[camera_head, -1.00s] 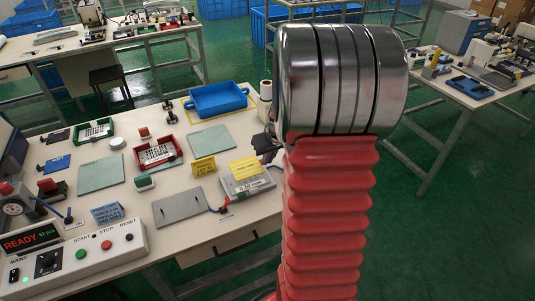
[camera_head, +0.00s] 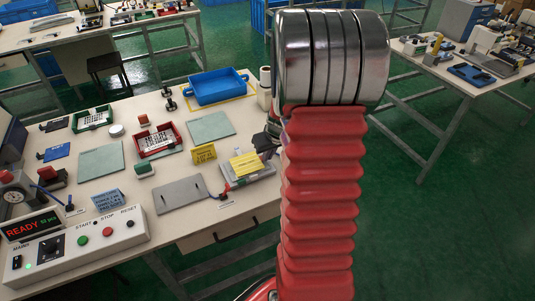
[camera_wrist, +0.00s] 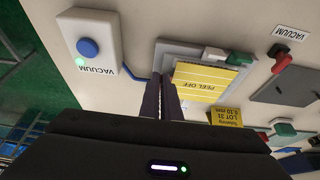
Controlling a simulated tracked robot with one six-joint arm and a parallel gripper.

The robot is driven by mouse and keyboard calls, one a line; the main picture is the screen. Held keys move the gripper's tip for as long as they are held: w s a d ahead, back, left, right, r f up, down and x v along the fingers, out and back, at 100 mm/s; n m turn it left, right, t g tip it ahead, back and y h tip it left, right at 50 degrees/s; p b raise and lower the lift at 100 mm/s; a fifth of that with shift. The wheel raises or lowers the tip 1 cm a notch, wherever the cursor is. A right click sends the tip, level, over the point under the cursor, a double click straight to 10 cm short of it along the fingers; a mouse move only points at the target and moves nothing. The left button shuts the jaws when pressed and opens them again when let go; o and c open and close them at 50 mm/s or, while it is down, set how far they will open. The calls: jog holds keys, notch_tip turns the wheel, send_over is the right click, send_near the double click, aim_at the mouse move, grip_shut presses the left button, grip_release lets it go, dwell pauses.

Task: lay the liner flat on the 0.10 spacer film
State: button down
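The yellow liner (camera_head: 245,163), printed PEEL OFF in the wrist view (camera_wrist: 207,82), lies over the pale grey block (camera_head: 262,174) near the table's right side. The liner's left edge in the wrist view is beside my gripper's dark fingers (camera_wrist: 165,84). The two fingers are close together with a narrow gap. I cannot tell whether the liner's edge is between them. In the head view my gripper (camera_head: 267,143) is mostly hidden behind my arm, right of the liner. A yellow card (camera_wrist: 226,117) reads LOT 31, 0.10 mm. I cannot single out the spacer film itself.
A vacuum box (camera_wrist: 88,45) with a blue button stands beside the block, joined by a blue hose. A grey plate (camera_head: 178,194), red tray (camera_head: 157,140), green tray (camera_head: 93,119) and blue bin (camera_head: 216,87) share the table. The control panel (camera_head: 75,247) reads READY.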

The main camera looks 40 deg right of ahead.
jog(key=shift+f, duration=0.4)
dwell(0.6)
jog(key=c, duration=1.9)
grip_release()
jog(key=shift+r, duration=0.1)
jog(key=shift+v, duration=6.75)
jog(key=shift+s+a, duration=0.1)
